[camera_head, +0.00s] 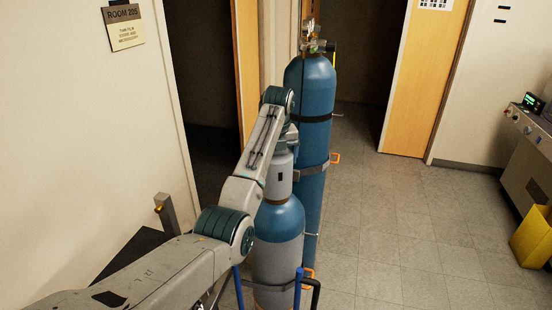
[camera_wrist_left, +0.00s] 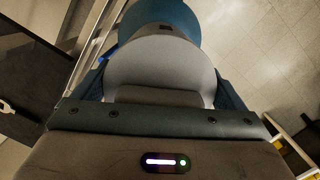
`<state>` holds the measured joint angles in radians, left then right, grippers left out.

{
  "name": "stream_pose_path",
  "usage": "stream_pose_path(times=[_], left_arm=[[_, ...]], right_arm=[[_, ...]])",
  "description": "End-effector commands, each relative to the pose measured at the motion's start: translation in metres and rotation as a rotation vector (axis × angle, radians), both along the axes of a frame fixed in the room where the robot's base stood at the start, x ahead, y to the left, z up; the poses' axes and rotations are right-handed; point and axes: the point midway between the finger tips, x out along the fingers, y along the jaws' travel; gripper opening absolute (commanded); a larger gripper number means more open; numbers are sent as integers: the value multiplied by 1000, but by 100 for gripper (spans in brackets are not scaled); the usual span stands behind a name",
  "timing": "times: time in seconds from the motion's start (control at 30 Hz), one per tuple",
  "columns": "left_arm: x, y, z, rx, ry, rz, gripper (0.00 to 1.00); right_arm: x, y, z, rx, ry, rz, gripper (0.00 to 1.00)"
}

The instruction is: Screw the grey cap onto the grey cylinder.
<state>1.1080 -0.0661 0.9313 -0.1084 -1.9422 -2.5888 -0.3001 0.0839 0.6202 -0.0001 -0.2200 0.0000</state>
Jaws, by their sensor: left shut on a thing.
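The grey cap (camera_head: 281,172) stands upright over the neck of the grey cylinder (camera_head: 277,262), which has a blue shoulder and a grey body. I cannot tell whether its thread is engaged. My left gripper (camera_head: 286,138) reaches down from above and is shut on the cap's upper part. In the left wrist view the cap (camera_wrist_left: 155,62) sits between the two fingers of the left gripper (camera_wrist_left: 160,88), and the cylinder's blue shoulder (camera_wrist_left: 165,14) shows beyond it. My right gripper is in neither view.
A taller blue cylinder (camera_head: 310,95) with a valve and straps stands close behind the grey one. Blue and black rack posts (camera_head: 298,288) stand in front. A wall lies at left. Open floor (camera_head: 400,225) extends right, towards a yellow bin (camera_head: 533,237) and a console.

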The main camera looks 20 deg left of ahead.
Motion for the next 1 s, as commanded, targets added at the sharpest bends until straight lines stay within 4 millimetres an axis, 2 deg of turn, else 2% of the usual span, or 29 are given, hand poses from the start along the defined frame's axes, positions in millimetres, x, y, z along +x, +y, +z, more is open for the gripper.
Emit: stream_pose_path(times=[0.5,1.0], left_arm=[[0,0,-6,0,-2,0,45],[1,0,-17,0,-2,0,45]], right_arm=[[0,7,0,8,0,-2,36],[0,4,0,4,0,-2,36]])
